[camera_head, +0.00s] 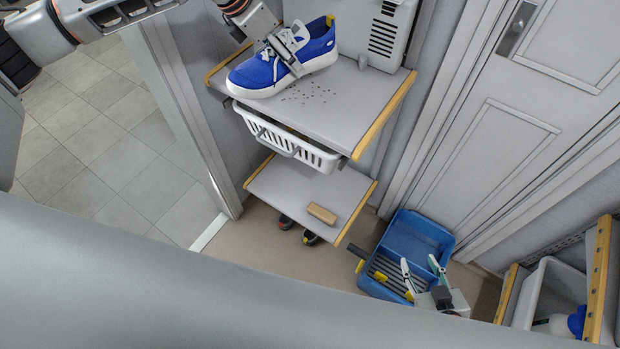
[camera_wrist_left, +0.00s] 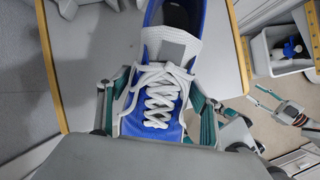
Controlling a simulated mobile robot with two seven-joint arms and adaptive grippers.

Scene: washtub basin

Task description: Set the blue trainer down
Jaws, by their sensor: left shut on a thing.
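The blue trainer (camera_head: 262,74), with white sole and laces, is at the top shelf board (camera_head: 345,105), toe to the left. I cannot tell whether its sole touches the board. My left gripper (camera_head: 286,52) is shut across the trainer's middle. In the left wrist view the trainer (camera_wrist_left: 150,122) sits between my left gripper's fingers (camera_wrist_left: 160,105), laces facing the camera. My right gripper (camera_head: 422,272) is open and empty over the blue basin (camera_head: 418,232); it also shows at the right of the left wrist view (camera_wrist_left: 278,104).
Dark specks (camera_head: 310,97) lie on the top board near the trainer. A light grey slatted box (camera_head: 375,30) stands behind it. Below are a white basket (camera_head: 290,140) and a lower shelf (camera_head: 300,185) with a wooden block (camera_head: 322,214). The board's front right is clear.

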